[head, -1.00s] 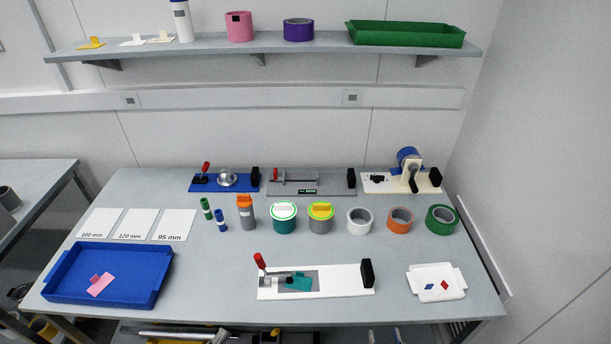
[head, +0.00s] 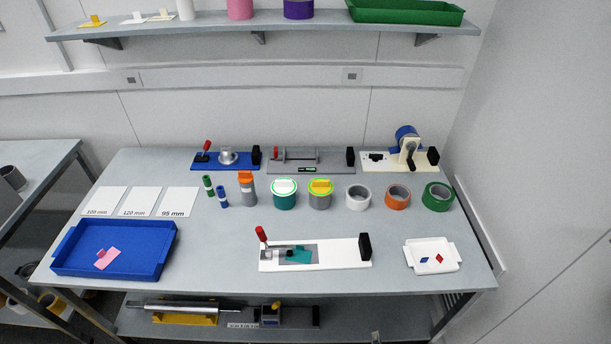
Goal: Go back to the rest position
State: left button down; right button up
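Neither of my grippers shows in the head view, and no part of my arms is in the picture. The table (head: 215,235) stands in front of me. A white fixture board (head: 335,254) with a red-handled clamp, a grey plate and a teal piece (head: 298,255) lies near its front middle. A blue tray (head: 60,262) with a pink piece (head: 108,258) lies at the left. A small white tray (head: 430,267) with a blue and a red diamond lies at the right.
Three fixtures line the back: blue (head: 228,160), grey (head: 310,160) and cream (head: 400,160). Tape rolls, including a green one (head: 438,196), lidded tubs and small cylinders form a middle row. A wall shelf (head: 320,31) hangs above; a lower shelf (head: 345,318) holds a metal roller.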

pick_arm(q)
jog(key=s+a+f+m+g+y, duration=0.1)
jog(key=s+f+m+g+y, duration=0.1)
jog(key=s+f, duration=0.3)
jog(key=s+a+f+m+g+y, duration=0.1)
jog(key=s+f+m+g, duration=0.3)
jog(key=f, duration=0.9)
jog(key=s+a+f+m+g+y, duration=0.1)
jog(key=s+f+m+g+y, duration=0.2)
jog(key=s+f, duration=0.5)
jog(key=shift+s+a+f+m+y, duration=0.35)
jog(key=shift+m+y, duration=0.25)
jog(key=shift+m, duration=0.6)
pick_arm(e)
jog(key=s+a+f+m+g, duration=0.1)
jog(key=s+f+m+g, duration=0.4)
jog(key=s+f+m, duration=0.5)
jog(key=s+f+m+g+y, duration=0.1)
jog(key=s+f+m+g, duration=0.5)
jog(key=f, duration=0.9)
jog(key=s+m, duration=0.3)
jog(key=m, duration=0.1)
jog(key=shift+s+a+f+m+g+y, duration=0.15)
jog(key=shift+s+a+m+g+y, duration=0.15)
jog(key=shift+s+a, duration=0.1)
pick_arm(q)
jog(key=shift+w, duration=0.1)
